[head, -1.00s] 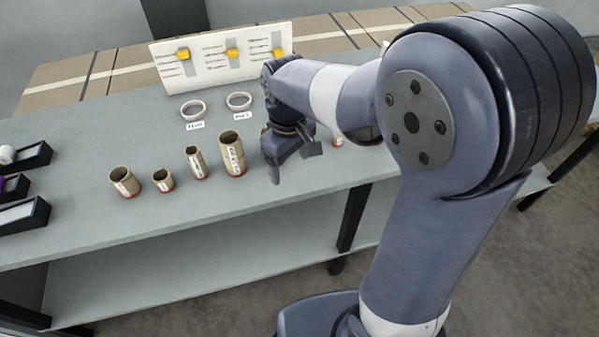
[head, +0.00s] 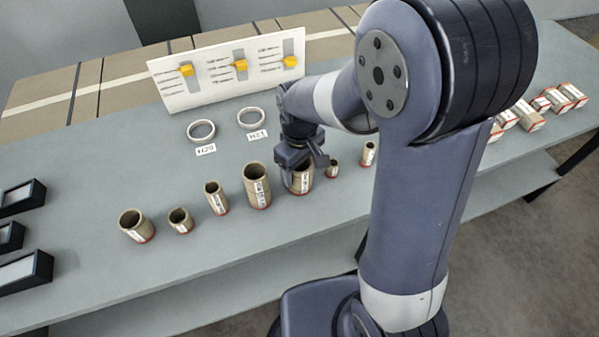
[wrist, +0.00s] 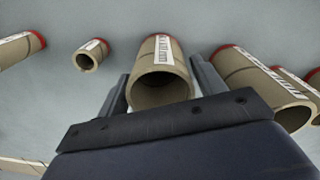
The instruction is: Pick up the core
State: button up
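Several brown cardboard cores with red bottom rims and white labels stand in a row on the grey table. In the head view my gripper (head: 301,163) is low over one core (head: 302,184), just right of a large core (head: 257,186), and partly hides it. In the wrist view my gripper (wrist: 160,68) has one finger on each side of this core (wrist: 160,90), whose hollow end faces the camera. Narrow gaps seem to show between fingers and core, so the gripper looks open around it. Its contact with the core is hard to judge.
A smaller core (head: 333,169) stands close on the right. Two pale rings (head: 201,130) lie behind by H20 and H21 labels. A white board (head: 228,75) with yellow sliders stands at the back. Black trays (head: 22,198) are at left, small boxes (head: 530,115) at right.

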jog(key=c, duration=0.8)
jog(key=shift+o, duration=0.2)
jog(key=shift+r, duration=0.1)
